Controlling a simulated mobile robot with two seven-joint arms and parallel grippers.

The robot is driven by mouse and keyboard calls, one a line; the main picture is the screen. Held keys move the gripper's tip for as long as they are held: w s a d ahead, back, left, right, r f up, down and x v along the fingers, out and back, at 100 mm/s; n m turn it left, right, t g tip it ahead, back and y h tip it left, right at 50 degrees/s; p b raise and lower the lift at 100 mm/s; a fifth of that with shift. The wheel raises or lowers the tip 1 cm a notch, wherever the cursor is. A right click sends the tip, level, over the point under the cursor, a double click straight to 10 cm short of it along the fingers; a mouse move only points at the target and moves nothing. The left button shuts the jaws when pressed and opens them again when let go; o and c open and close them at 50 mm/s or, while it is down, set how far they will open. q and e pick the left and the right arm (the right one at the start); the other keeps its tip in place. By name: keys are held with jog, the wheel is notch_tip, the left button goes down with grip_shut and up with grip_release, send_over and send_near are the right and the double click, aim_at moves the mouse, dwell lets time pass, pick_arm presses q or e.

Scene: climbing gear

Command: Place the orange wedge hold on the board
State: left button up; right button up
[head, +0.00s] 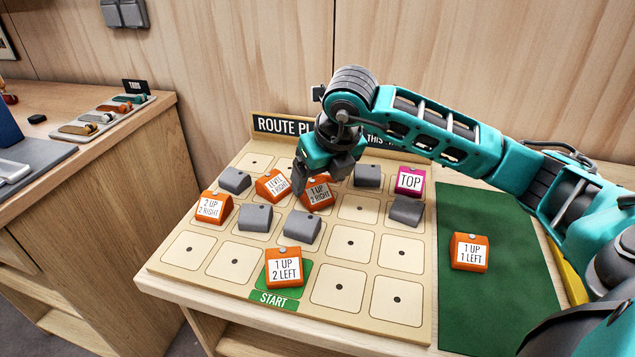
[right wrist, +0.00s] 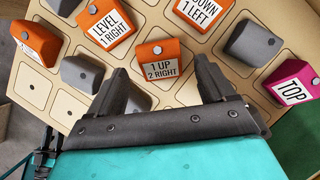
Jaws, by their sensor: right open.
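Several orange wedge holds are in view. The one marked 1 UP 2 RIGHT (head: 318,194) sits on the route board (head: 215,262). My right gripper (head: 320,180) is open just above and behind it. In the right wrist view this hold (right wrist: 158,62) shows between the spread fingers, and I cannot tell whether they touch it. LEVEL 1 RIGHT (head: 272,186), 2 UP 2 RIGHT (head: 212,208) and, on the green START square, 1 UP 2 LEFT (head: 283,267) are also on the board. Another orange wedge, 1 UP 1 LEFT (head: 469,252), lies on the green mat (head: 480,310). My left gripper is out of view.
Several grey wedges, such as one at the front (head: 302,226), and a pink TOP hold (head: 410,180) stand on the board. A DOWN 1 LEFT hold (right wrist: 205,12) shows in the wrist view. Front-right squares are bare. A side counter (head: 120,130) stands at left.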

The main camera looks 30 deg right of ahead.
jog(key=v, duration=0.8)
jog(key=shift+r+p, duration=0.35)
jog(key=shift+p, duration=0.05)
jog(key=shift+s, duration=0.15)
